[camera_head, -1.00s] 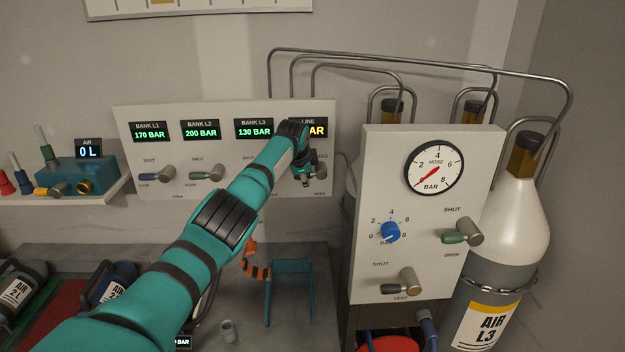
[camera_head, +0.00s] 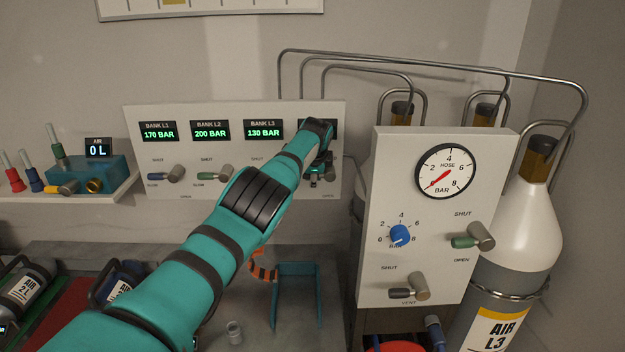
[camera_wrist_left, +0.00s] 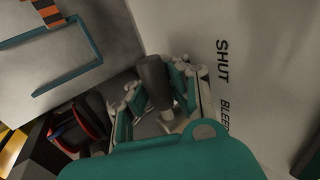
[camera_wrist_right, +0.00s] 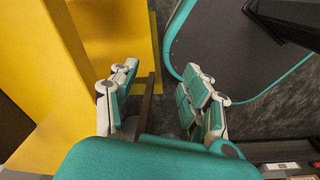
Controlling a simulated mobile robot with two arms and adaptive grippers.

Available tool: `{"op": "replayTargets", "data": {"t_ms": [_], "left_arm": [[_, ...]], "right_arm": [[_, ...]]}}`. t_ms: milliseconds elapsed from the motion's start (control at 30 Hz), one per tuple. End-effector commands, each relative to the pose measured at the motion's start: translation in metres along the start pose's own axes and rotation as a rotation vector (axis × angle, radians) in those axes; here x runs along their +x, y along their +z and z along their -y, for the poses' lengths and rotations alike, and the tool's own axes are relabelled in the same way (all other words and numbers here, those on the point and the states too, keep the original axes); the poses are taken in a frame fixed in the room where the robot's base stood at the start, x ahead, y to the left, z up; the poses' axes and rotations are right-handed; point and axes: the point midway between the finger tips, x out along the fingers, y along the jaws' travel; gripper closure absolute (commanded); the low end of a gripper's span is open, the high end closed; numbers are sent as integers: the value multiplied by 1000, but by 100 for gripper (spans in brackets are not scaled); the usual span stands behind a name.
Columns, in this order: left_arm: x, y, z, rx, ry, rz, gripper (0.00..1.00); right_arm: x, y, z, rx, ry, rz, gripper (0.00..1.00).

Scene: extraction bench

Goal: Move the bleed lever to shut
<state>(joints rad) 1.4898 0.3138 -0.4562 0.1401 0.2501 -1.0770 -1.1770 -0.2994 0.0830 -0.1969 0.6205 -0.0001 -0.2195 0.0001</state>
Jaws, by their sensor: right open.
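The bleed lever is on the right end of the grey wall panel (camera_head: 235,190), mostly hidden behind my left gripper (camera_head: 318,168) in the head view. In the left wrist view its dark round grip (camera_wrist_left: 153,80) stands between the fingers of my left gripper (camera_wrist_left: 157,92), beside the words SHUT and BLEED on the panel. The finger pads lie close against both sides of the grip. The exact angle of the lever is hard to tell. My right gripper (camera_wrist_right: 158,88) is open and empty, seen only in the right wrist view.
A front panel with a hose gauge (camera_head: 446,171), a blue knob (camera_head: 400,235) and two levers stands to the right. A white-topped cylinder (camera_head: 520,220) is beside it. A teal frame (camera_head: 297,268) is on the bench below. A yellow surface (camera_wrist_right: 110,40) is near my right gripper.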

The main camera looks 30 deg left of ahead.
Motion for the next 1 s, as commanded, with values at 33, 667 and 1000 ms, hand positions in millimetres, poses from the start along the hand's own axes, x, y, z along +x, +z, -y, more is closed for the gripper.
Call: {"op": "replayTargets", "data": {"t_ms": [33, 667, 1000], "left_arm": [[-7, -7, 6, 3, -12, -12, 100], [-4, -4, 4, 2, -9, -8, 66], [-8, -3, 5, 1, -8, -8, 66]], "right_arm": [[-1, 0, 0, 0, 0, 0, 52], [0, 0, 5, -3, -6, 1, 52], [0, 0, 3, -2, -4, 1, 52]]}}
